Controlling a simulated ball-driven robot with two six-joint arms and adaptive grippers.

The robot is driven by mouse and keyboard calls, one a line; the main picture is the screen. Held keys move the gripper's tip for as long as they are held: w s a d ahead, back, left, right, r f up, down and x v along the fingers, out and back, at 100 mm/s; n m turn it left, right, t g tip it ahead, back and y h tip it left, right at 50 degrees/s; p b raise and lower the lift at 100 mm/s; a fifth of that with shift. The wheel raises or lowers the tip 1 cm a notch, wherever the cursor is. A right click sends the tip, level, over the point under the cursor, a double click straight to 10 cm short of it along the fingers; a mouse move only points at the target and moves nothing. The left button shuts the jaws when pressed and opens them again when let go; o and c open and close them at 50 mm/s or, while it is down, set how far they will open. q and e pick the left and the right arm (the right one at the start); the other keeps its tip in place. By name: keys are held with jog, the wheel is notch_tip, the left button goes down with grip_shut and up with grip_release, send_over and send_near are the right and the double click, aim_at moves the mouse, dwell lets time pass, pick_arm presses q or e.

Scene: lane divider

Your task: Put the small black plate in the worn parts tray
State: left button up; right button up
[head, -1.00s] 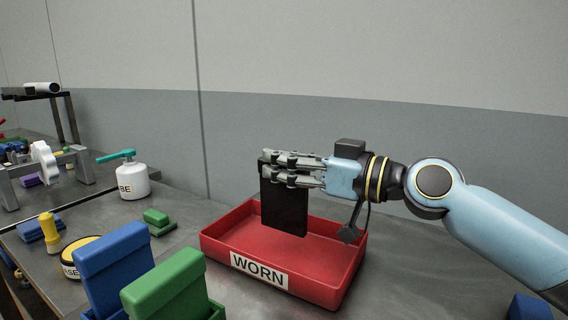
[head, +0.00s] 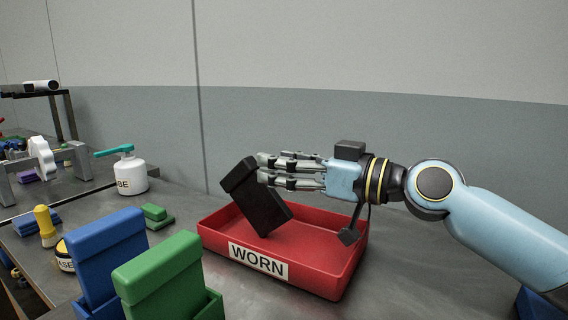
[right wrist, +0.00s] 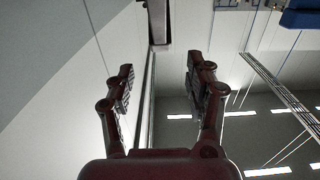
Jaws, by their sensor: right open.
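The small black plate (head: 257,205) is tilted over the left part of the red worn parts tray (head: 336,287), which bears a WORN label. The plate's lower end is inside the tray and its upper end leans left above the rim. Whether it touches the tray floor I cannot tell. My right gripper (head: 262,170) is open at the plate's upper right, above the tray. In the right wrist view its two fingers (right wrist: 160,85) are spread with nothing between them. My left gripper is not in view.
A white bottle with a teal top (head: 131,175) and small green blocks (head: 156,215) are to the left. A wall stands behind. Bare bench lies right of the tray.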

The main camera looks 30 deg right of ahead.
notch_tip(320, 180, up, 10)
dwell(0.6)
dwell(0.4)
